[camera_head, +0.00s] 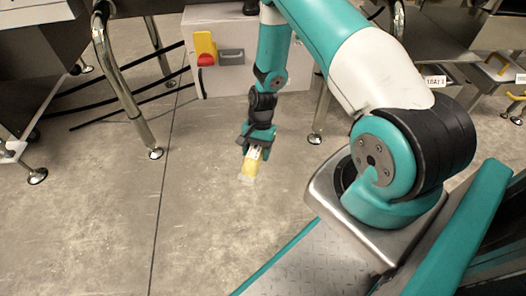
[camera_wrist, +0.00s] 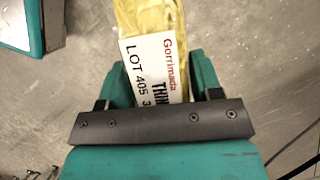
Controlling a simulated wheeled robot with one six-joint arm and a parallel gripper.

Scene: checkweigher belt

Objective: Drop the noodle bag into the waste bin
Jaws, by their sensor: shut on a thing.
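The noodle bag (camera_head: 250,166) is a yellow pack with a white label. My gripper (camera_head: 256,148) is shut on it and points down, and the bag hangs below the fingers over the bare floor. In the wrist view the bag (camera_wrist: 148,20) sticks out beyond the fingers (camera_wrist: 158,90), its label reading "Gorrimada" and "LOT 405". The rest of the label is hidden by the gripper. I cannot make out a waste bin in either view.
A grey cabinet (camera_head: 225,62) with a red and yellow switch stands behind the arm. Steel legs (camera_head: 128,95) and black cables lie left of it. A tray station (camera_head: 435,82) with a label is at the right. The concrete floor (camera_head: 90,220) at front left is clear.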

